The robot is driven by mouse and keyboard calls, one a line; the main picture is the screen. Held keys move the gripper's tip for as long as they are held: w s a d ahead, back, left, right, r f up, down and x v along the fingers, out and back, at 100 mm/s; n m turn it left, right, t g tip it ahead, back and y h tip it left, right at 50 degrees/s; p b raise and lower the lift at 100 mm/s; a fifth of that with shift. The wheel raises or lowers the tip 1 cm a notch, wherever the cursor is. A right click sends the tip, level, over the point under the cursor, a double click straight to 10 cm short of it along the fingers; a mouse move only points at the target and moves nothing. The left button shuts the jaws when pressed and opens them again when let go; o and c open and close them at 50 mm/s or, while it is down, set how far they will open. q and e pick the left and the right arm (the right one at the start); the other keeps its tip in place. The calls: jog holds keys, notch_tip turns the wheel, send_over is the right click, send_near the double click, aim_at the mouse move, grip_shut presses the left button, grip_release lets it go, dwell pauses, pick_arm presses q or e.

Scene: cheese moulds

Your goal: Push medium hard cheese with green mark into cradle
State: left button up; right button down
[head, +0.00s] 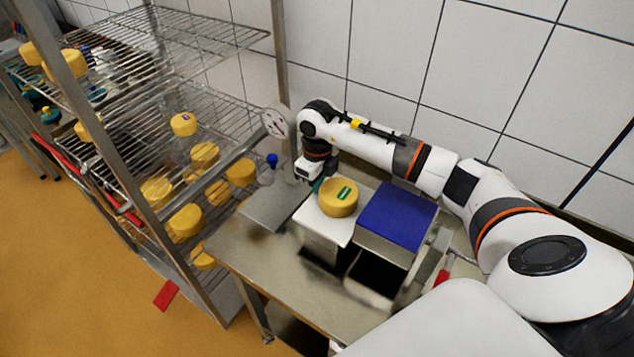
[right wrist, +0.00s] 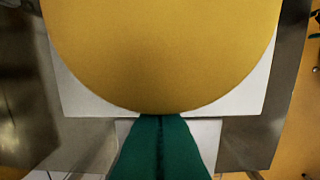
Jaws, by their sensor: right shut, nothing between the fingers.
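The yellow round cheese with a green mark (head: 338,197) lies flat on a white-topped stand (head: 318,228). A blue-topped box (head: 398,214) stands right beside the white top; I cannot tell whether it is the cradle. My right gripper (head: 318,185) is low at the cheese's left side, opposite the blue box. In the right wrist view, the shut green fingers (right wrist: 161,120) meet the rim of the cheese (right wrist: 160,50), touching or nearly so. Nothing is between the fingers. My left gripper is out of view.
A wire rack (head: 160,130) with several yellow cheeses stands at the left. A steel table (head: 265,262) carries the stand and the box. A grey plate (head: 276,207) and a blue-capped bottle (head: 271,163) are left of the stand. A tiled wall closes the back.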

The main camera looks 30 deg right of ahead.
aim_at(355, 212)
jog(key=s+d, duration=0.1)
jog(key=s, duration=0.2)
jog(key=s+d+b, duration=0.1)
jog(key=s, duration=0.2)
jog(key=s+d, duration=0.2)
jog(key=s, duration=0.1)
jog(key=shift+s, duration=0.4)
